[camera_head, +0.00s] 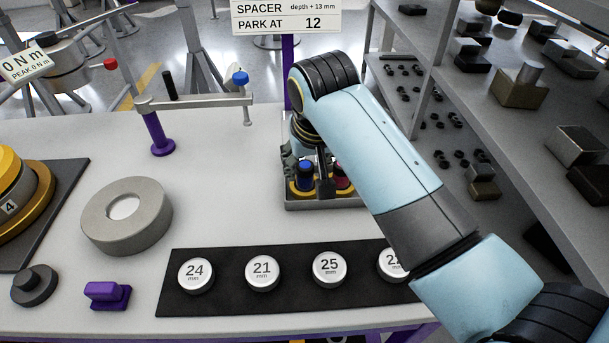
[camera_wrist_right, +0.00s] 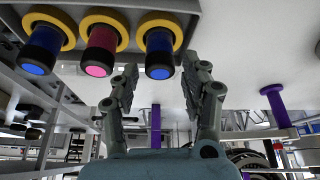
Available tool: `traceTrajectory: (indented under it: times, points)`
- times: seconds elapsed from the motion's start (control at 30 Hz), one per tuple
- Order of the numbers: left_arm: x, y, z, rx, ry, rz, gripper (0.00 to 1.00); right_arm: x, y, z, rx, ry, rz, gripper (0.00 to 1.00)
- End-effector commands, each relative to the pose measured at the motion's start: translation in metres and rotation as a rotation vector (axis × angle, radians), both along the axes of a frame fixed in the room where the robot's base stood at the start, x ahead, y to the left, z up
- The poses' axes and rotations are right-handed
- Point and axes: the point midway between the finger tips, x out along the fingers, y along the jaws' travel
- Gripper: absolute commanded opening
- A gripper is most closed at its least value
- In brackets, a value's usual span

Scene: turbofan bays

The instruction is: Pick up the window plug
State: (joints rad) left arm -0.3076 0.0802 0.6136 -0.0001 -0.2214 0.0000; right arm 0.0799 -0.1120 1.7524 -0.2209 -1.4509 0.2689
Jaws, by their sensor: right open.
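My right gripper (camera_head: 308,178) reaches down over a grey tray (camera_head: 325,204) near the middle of the bench in the head view. In the right wrist view the gripper (camera_wrist_right: 160,68) is open, its two fingers apart. Beyond its fingertips a blue-ended dark plug (camera_wrist_right: 159,58) in a yellow ring lines up with the gap; I cannot tell whether it touches a finger. A pink-ended plug (camera_wrist_right: 98,52) and another blue-ended plug (camera_wrist_right: 41,50) sit in yellow rings beside it. None is labelled, so I cannot tell which is the window plug. My left gripper is not in view.
A black strip (camera_head: 228,303) with numbered silver discs lies in front. A grey ring (camera_head: 127,215), a purple block (camera_head: 107,294) and a dark knob (camera_head: 34,285) stand at left. A purple-post stand (camera_head: 158,134) is behind. Shelves (camera_head: 500,120) rise at right.

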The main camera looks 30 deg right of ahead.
Motion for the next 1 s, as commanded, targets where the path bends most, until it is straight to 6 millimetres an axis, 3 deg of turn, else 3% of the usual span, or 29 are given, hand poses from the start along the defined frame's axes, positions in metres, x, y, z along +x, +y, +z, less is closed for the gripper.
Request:
traceTrajectory:
  times: [0.17,0.3,0.57,0.9,1.0]
  points:
    - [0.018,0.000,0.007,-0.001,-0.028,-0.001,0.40,0.010,-0.004,-0.024,0.000,0.002,0.000,0.46]
    - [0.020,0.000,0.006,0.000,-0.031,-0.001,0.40,0.016,-0.005,-0.041,0.000,0.002,0.001,0.46]
    - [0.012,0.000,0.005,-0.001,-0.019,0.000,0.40,0.017,-0.005,-0.043,0.000,0.000,0.000,0.46]
    - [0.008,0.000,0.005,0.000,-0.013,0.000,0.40,0.017,-0.005,-0.043,0.000,0.000,0.000,0.01]
    - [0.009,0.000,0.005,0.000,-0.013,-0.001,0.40,0.017,-0.005,-0.043,0.000,0.000,0.000,0.00]
